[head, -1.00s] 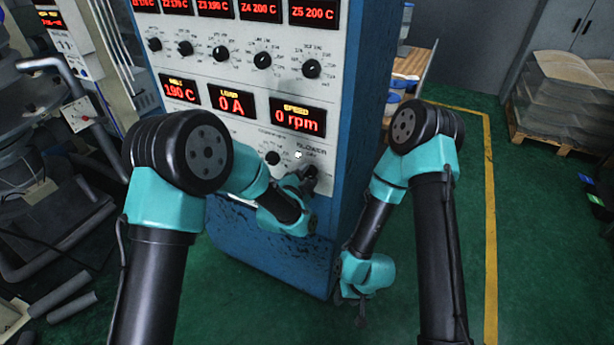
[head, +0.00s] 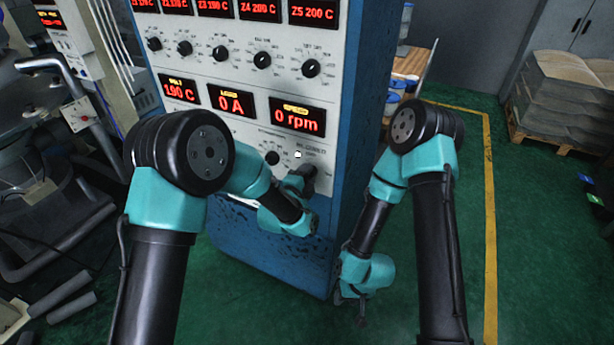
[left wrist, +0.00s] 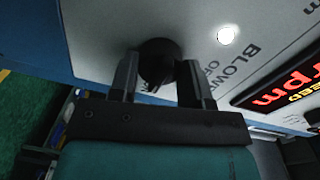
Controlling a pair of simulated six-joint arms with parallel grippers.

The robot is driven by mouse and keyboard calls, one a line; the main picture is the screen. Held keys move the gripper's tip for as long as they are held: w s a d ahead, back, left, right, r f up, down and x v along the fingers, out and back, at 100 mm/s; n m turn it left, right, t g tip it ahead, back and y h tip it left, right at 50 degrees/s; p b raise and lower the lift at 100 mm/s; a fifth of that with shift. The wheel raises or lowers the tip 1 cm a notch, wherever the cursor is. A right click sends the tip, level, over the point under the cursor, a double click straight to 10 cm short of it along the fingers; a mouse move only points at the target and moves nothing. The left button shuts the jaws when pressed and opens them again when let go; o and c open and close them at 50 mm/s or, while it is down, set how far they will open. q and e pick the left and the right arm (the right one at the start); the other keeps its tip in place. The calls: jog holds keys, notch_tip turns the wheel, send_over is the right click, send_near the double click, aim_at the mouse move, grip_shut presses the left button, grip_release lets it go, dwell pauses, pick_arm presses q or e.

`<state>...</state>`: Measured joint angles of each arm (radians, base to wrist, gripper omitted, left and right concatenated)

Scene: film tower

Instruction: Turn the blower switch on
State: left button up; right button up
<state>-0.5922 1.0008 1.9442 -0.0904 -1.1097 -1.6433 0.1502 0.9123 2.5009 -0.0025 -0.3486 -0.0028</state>
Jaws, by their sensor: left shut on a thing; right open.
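The blower switch is a black round knob (left wrist: 158,62) on the pale panel, beside the printed words "BLOWER" and "OFF" in the left wrist view. My left gripper (left wrist: 157,72) is shut on it, one finger on each side. In the head view my left gripper (head: 303,178) is at the panel's lower right, and its wrist hides much of the knob. I cannot tell which way the knob points. A small white lamp (left wrist: 227,35) beside it looks bright; it also shows in the head view (head: 298,155). My right gripper (head: 361,302) is open and empty, low beside the cabinet.
The blue cabinet (head: 352,110) carries several other knobs and red displays, one reading 0 rpm (head: 297,119). Another knob (head: 272,158) is left of the switch. Dark machinery is at left.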

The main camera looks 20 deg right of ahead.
pick_arm(q)
jog(key=o, duration=0.9)
jog(key=shift+s+a, duration=0.1)
jog(key=v, duration=1.7)
